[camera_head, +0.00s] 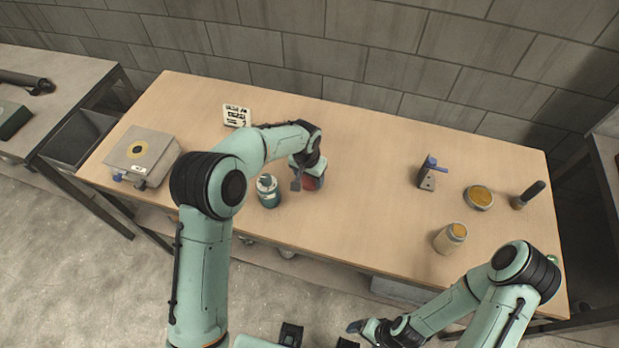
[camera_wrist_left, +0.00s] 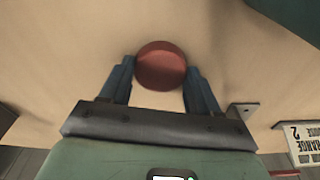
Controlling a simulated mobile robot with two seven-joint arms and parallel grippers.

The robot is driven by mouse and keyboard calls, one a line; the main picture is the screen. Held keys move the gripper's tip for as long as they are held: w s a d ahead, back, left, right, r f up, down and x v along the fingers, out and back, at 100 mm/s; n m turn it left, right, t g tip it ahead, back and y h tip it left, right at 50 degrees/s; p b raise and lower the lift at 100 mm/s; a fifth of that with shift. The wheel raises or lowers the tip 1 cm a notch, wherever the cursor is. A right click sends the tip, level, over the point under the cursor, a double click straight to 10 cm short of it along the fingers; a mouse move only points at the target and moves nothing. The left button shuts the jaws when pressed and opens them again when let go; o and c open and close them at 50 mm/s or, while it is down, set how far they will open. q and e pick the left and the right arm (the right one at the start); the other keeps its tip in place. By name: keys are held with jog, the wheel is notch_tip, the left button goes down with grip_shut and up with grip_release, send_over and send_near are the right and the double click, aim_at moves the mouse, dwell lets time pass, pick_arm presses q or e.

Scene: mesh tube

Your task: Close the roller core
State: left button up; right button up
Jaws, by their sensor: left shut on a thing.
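My left gripper (camera_head: 303,175) is low over the middle of the table, shut on a red round-topped object (camera_wrist_left: 161,65). In the left wrist view the blue fingers flank it on both sides. In the head view only part of its red side (camera_head: 313,183) shows beneath the gripper. I cannot tell whether it touches the table. A teal can with a pale top (camera_head: 268,191) stands just left of it. A beige jar with a golden top (camera_head: 450,238) stands at the right. I cannot tell which is the roller core. My right gripper (camera_head: 360,327) is off the table's front edge, its fingers unclear.
A grey box with a golden disc (camera_head: 141,155) sits at the left end. A printed card (camera_head: 237,115) stands at the back. A metal bracket with a blue handle (camera_head: 428,174), a round golden-topped tin (camera_head: 479,197) and a dark-handled tool (camera_head: 527,195) stand right. The centre-right tabletop is clear.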

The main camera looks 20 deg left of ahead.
aim_at(309, 179)
pick_arm(q)
notch_tip(309, 179, up, 20)
jog(key=shift+r+p, duration=0.1)
jog(key=shift+p, duration=0.95)
pick_arm(e)
jog(key=w+r, duration=0.1)
jog(key=r, duration=0.1)
jog(key=shift+w+r, duration=0.35)
jog(key=shift+w, duration=0.05)
